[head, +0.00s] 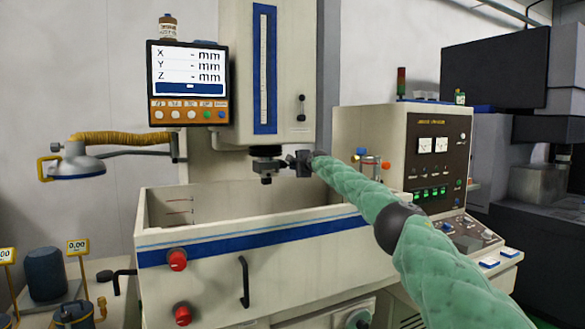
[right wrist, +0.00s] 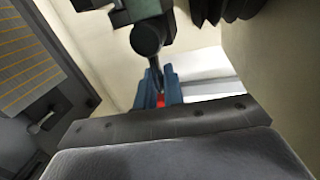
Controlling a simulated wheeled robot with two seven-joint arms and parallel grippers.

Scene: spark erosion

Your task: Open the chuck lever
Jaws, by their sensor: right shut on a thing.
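The dark chuck (head: 266,166) hangs under the white machine head, above the tank. My right arm reaches in from the right, and my right gripper (head: 294,162) is at the right side of the chuck, shut. In the right wrist view a dark lever with a round end (right wrist: 147,42) runs down to blue gripper fingers (right wrist: 158,88), with a small red spot between them. The fingers appear shut on the chuck lever's end. Part of the lever is hidden by the gripper in the head view. My left gripper is not in view.
The open tank (head: 250,240) with a blue stripe and red knobs lies below the chuck. A display panel (head: 187,84) stands at left of the column. A control cabinet (head: 434,150) stands at right, behind my arm. A lamp (head: 76,167) hangs at far left.

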